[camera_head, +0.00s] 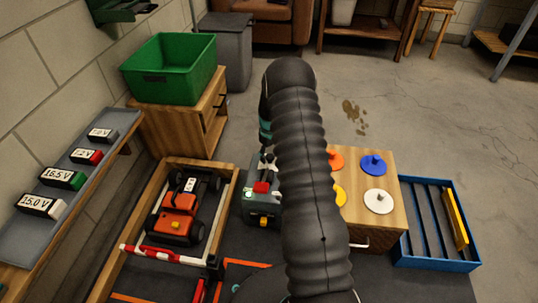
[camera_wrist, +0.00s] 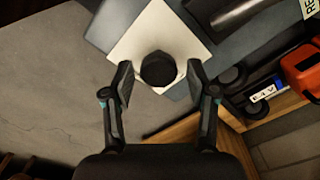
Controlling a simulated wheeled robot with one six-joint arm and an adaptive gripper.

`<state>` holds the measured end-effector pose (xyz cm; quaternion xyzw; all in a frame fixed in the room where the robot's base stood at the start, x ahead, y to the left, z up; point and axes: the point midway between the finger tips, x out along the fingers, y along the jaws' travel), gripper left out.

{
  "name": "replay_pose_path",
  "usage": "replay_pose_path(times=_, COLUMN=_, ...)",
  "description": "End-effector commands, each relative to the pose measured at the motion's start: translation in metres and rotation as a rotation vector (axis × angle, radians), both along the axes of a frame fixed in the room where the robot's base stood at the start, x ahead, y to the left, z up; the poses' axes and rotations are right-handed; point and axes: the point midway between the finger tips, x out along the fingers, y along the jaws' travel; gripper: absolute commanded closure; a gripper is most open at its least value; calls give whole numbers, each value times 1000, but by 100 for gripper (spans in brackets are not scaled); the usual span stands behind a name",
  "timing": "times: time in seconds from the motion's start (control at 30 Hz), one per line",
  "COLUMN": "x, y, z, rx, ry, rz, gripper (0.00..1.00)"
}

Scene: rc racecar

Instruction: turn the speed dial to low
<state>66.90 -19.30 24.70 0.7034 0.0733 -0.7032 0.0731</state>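The speed dial appears to be the dark, many-sided knob (camera_wrist: 158,69) on a white square plate (camera_wrist: 152,26) in the wrist view. My gripper (camera_wrist: 159,83) is open, with one finger on each side of the knob. A gap shows between each fingertip and the knob. I see no clear pointer or low mark on the dial. In the head view, my gripper (camera_head: 267,158) is mostly hidden behind my arm, above a grey box (camera_head: 250,212) with a red part on top. I cannot make out the dial there.
An orange racecar (camera_head: 180,216) sits in a wooden-framed bay left of the grey box. A shelf (camera_head: 75,212) with labelled batteries is at the left. A green bin (camera_head: 165,92) stands behind. A wooden cabinet with coloured discs (camera_head: 377,163) and a blue rack (camera_head: 438,266) are at the right.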

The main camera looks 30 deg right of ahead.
Motion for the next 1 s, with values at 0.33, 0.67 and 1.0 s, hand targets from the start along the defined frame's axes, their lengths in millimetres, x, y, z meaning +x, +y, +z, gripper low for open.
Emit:
replay_pose_path(times=0.33, x=0, y=-2, z=3, rx=-1, ry=0, rz=-3, gripper=36)
replay_pose_path(times=0.67, x=1, y=-3, z=53, rx=-1, ry=-4, rz=-4, gripper=36)
replay_pose_path(times=1.0, x=1, y=-1, z=109, rx=-1, ry=-2, rz=-2, gripper=36)
